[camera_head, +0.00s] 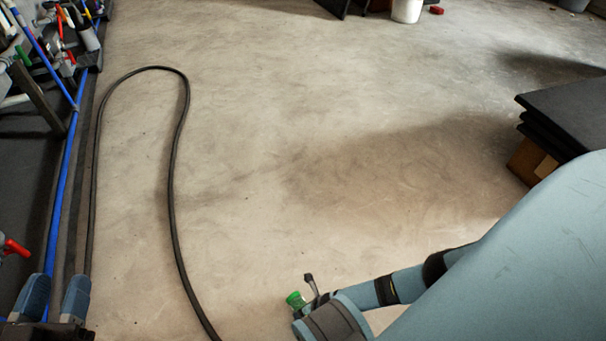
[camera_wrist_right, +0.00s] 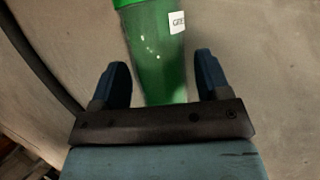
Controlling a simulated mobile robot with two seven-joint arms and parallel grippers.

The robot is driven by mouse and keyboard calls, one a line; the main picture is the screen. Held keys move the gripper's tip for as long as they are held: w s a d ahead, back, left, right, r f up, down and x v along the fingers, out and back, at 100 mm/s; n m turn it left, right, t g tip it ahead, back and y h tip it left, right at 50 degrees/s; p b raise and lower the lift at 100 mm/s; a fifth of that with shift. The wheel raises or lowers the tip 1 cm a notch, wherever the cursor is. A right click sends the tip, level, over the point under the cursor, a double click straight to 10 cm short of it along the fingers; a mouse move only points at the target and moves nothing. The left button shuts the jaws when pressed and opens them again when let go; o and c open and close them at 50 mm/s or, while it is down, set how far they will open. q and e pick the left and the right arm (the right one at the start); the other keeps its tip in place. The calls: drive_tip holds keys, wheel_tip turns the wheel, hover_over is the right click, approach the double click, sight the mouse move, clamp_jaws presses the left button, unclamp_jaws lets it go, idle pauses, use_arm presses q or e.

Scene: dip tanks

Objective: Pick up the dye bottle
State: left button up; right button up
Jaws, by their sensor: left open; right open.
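The dye bottle (camera_wrist_right: 158,55) is translucent green with a brighter green cap and a white label whose visible letters read "GRE". In the right wrist view it lies between the two blue fingers of my right gripper (camera_wrist_right: 160,75), which is open, with a gap showing on each side. The bottle's lower end is hidden behind the gripper's dark palm bar. In the head view only a green part of the bottle (camera_head: 296,300) shows beside my right wrist, which hides the rest. My left gripper (camera_head: 54,298) is open and empty at the bottom left.
A black hose (camera_head: 172,170) loops over the concrete floor (camera_head: 300,130). A rack with blue pipes (camera_head: 62,185) and red-handled valves (camera_head: 14,247) stands along the left. A dark stack (camera_head: 570,110) over a cardboard box (camera_head: 530,162) is at right. The middle floor is clear.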

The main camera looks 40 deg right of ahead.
drive_tip(key=shift+w+a+f, duration=0.1)
drive_tip(key=shift+w+f, duration=0.1)
drive_tip(key=shift+f, duration=0.1)
drive_tip(key=shift+c, duration=0.3)
